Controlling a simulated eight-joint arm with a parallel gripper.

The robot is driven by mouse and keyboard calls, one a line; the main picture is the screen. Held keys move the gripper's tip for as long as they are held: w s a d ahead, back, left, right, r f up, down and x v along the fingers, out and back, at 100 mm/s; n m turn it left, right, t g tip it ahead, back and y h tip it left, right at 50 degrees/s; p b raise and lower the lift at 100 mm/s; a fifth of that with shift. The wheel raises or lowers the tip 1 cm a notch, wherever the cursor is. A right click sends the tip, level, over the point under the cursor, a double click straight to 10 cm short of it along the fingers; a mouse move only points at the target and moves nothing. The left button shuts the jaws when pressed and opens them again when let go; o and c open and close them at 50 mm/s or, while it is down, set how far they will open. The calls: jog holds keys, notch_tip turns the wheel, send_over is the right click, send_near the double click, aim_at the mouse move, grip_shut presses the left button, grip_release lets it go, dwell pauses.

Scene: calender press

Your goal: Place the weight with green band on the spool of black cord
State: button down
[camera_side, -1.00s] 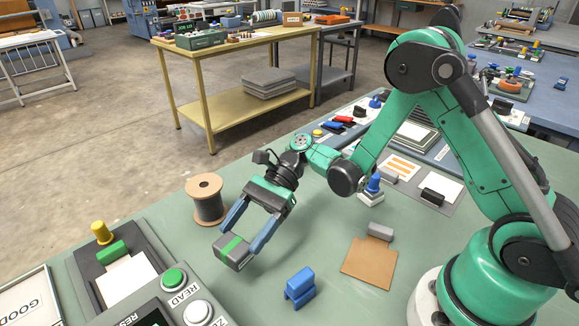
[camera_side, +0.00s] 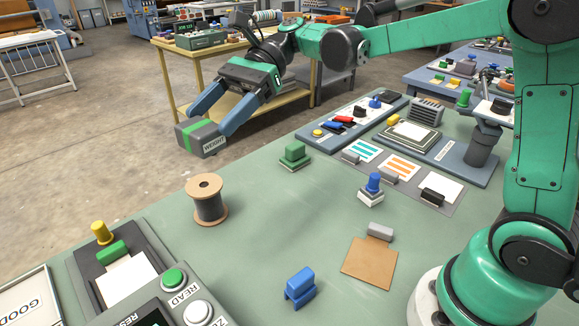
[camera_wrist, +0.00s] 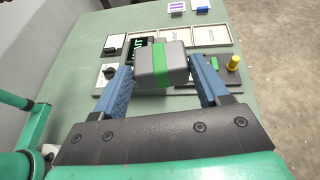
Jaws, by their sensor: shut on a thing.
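The weight with green band (camera_side: 201,138) is a grey block with a green stripe and a "WEIGHT" label. My gripper (camera_side: 208,127) is shut on it and holds it in the air, above the height of the spool in the side view. In the wrist view the weight (camera_wrist: 162,66) sits between the two blue fingers of my gripper (camera_wrist: 165,83). The spool of black cord (camera_side: 209,202) stands upright on the green table with its wooden top flange bare. The weight appears above the spool in the side view, apart from it. I cannot make out the spool in the wrist view.
A green block (camera_side: 294,156), a blue clip-shaped block (camera_side: 299,286) and a brown card (camera_side: 369,262) lie on the green table (camera_side: 255,240). A console with a green READ button (camera_side: 174,278) stands at the front left. The table around the spool is clear.

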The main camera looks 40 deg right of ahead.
notch_tip(320, 180, up, 6)
jog(key=m+t, duration=0.1)
jog(key=t, duration=0.1)
send_over(218, 177)
notch_tip(218, 177, down, 20)
jog(key=shift+r, duration=0.1)
grip_release()
jog(key=shift+d+f, duration=0.1)
jog(key=shift+f, duration=0.1)
jog(key=shift+r, duration=0.15)
